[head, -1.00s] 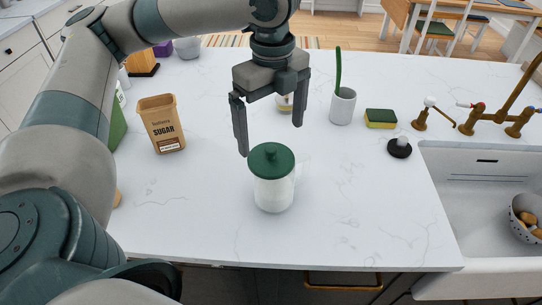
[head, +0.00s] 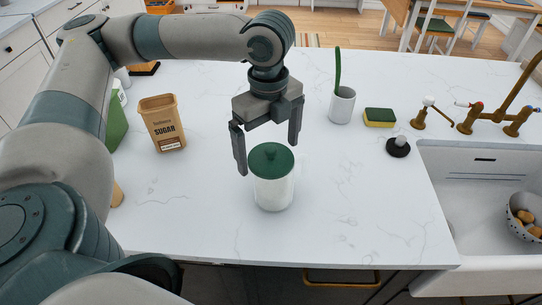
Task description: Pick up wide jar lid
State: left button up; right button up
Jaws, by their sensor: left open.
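I cannot tell whether either finger touches the lid. My right gripper is not in view.
A sugar box (head: 162,123) stands on the left of the white counter (head: 350,200). A white cup with a green brush (head: 342,105), a sponge (head: 379,117) and a dark round stopper (head: 398,147) are to the right. The sink (head: 485,190) lies at the far right.

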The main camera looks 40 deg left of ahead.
aim_at(269, 147)
pick_arm(q)
jog(key=shift+c, duration=0.3)
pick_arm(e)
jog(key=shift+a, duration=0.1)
pick_arm(q)
jog(key=c, duration=1.2)
jog(key=shift+o, duration=0.2)
jog(key=shift+r, duration=0.2)
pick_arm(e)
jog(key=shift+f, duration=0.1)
